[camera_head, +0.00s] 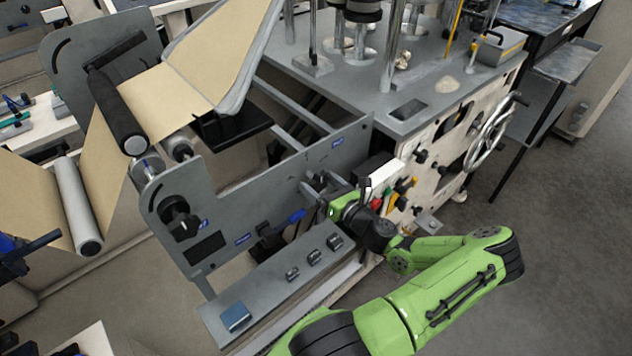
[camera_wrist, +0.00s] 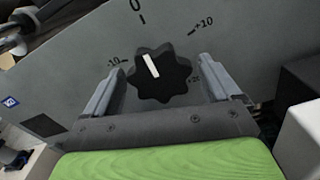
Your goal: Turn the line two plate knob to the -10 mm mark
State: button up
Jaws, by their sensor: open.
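The plate knob (camera_wrist: 158,76) is black and lobed, with a white pointer bar, on a grey plate (camera_wrist: 75,70). The pointer aims up and slightly left, close to the 0 mark (camera_wrist: 142,20) and a little to its -10 side. The -10 mark (camera_wrist: 116,63) is left of the knob and the +10 mark (camera_wrist: 202,25) is at upper right. In the wrist view my gripper (camera_wrist: 158,78) is open, one finger on each side of the knob, with gaps visible. In the head view my gripper (camera_head: 318,190) is at the grey side plate (camera_head: 270,185); the knob cannot be made out clearly there.
A ledge with several small blocks (camera_head: 314,256) lies below my gripper. Coloured buttons and a handwheel (camera_head: 490,135) are on the machine front to the right. In the wrist view, a dark block (camera_wrist: 298,85) and a white box (camera_wrist: 303,130) stand close on the right.

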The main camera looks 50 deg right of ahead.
jog(key=shift+x, duration=1.05)
jog(key=c, duration=1)
jog(key=shift+n, duration=0.6)
